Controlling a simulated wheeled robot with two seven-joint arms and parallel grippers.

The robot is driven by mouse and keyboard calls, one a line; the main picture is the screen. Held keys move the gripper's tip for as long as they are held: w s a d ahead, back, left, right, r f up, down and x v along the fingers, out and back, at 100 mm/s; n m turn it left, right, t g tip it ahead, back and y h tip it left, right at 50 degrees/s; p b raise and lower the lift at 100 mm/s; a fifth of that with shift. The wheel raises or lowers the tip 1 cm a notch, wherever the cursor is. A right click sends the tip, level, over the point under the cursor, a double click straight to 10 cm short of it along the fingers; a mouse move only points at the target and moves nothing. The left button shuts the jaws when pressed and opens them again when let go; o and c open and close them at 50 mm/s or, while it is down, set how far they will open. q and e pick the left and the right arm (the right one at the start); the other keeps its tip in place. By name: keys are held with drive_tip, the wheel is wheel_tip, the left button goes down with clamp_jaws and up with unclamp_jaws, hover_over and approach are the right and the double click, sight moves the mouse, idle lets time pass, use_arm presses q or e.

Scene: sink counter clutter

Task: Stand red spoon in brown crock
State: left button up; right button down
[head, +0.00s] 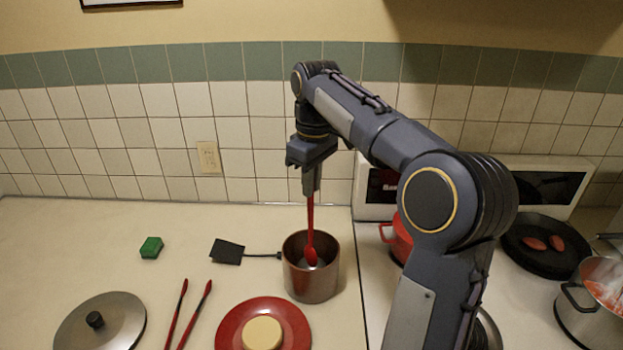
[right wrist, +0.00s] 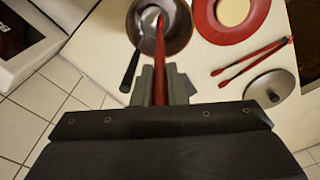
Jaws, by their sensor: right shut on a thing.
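The red spoon (head: 311,230) hangs nearly upright from my right gripper (head: 310,186), bowl end down. Its handle also shows between the fingers in the right wrist view (right wrist: 160,65). The brown crock (head: 312,282) stands on the counter below, and it shows in the right wrist view (right wrist: 180,32). The spoon's bowl is inside the crock's mouth, in front of the far inner wall. I cannot tell whether it touches the bottom. My right gripper is shut on the handle, above the rim. My left gripper is not in view.
A black spatula (head: 228,252) lies left of the crock, its handle reaching toward it. A red plate (head: 225,326) with a pale round thing, red-and-black tongs (head: 190,310), a metal lid (head: 103,324) and a green sponge (head: 151,247) lie nearby. The stove with a pan (head: 545,262) is right.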

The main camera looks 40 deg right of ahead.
drive_tip(key=shift+f, duration=0.25)
drive_tip(key=c, duration=1.4)
unclamp_jaws()
drive_tip(key=shift+o, duration=0.2)
drive_tip(key=r, duration=0.4)
drive_tip(key=r+p, duration=0.1)
drive_tip(key=r, duration=0.2)
drive_tip(key=shift+s+r, duration=0.2)
drive_tip(key=shift+r, duration=0.2)
